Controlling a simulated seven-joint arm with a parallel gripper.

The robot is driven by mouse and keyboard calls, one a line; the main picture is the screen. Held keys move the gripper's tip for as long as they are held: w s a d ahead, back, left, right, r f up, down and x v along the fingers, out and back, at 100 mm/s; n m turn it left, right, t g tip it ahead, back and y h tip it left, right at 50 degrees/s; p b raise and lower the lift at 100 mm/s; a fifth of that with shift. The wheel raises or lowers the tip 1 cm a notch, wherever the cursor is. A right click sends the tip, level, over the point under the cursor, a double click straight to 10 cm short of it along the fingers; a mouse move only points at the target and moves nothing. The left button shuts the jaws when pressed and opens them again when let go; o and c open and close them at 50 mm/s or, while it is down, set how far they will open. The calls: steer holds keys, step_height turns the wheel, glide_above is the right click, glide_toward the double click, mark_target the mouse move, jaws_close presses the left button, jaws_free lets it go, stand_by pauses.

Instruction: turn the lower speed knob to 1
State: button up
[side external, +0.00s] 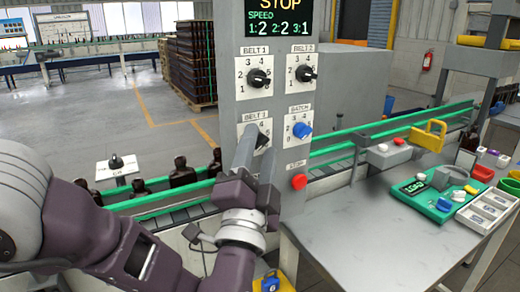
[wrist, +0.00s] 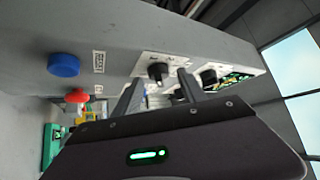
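The lower speed knob, labelled BELT 3, is a black knob (side external: 263,139) at the lower left of the grey control panel (side external: 238,112). My gripper (side external: 256,150) is at this knob, with its two fingers apart and pointing at the panel. In the wrist view my gripper's fingers (wrist: 158,88) are also spread, with a gap between them. The fingers hide most of the knob's scale, and I cannot tell whether they touch the knob. The display (side external: 279,20) reads STOP and SPEED 1:2, 2:2, 3:1.
The BELT 1 knob (side external: 259,78) and BELT 2 knob (side external: 306,73) are above. A blue BATCH knob (side external: 302,130) is right of the lower knob, with a red stop button (side external: 299,181) below it. A green-railed conveyor (side external: 160,208) runs behind; a grey table (side external: 365,235) stands at right.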

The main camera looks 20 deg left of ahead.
steer(key=v, duration=0.7)
steer(key=shift+s, duration=0.1)
stand_by(0.4)
